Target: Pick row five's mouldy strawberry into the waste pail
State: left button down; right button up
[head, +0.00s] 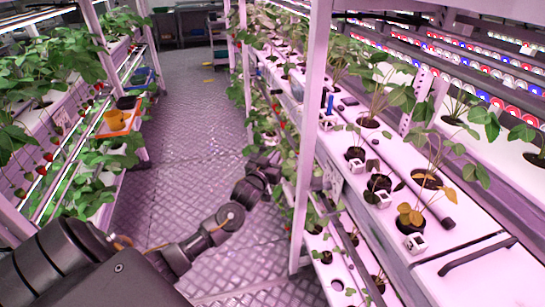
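My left arm comes in from the lower left and reaches across the aisle to the right-hand rack. Its gripper (274,164) is at the rack's side, among leaves and close to the white post. The fingers are too dark and covered to show whether they hold anything. Red strawberries (282,125) hang on that rack's aisle side, above the gripper. More red strawberries (47,157) hang on the left rack. I cannot make out which berry is mouldy, or which is row five. A yellow-orange pail (115,120) stands on an orange tray on the left; I cannot tell whether it is the waste pail. My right gripper is not in view.
The right rack's white top (445,205) carries potted plants, small white marked cubes (416,243) and a dark rod. A white post (310,130) stands beside the gripper. A dark pot (126,102) and a blue bin (140,77) are at left. The metal aisle floor (185,150) is clear.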

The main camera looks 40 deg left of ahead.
pick_arm(q)
jog(key=shift+s+a+p, duration=0.5)
jog(key=shift+s+a, duration=0.3)
jog(key=shift+s, duration=0.2)
jog(key=shift+s+a+p, duration=0.5)
jog(key=shift+s+a, duration=0.3)
jog(key=shift+s, duration=0.2)
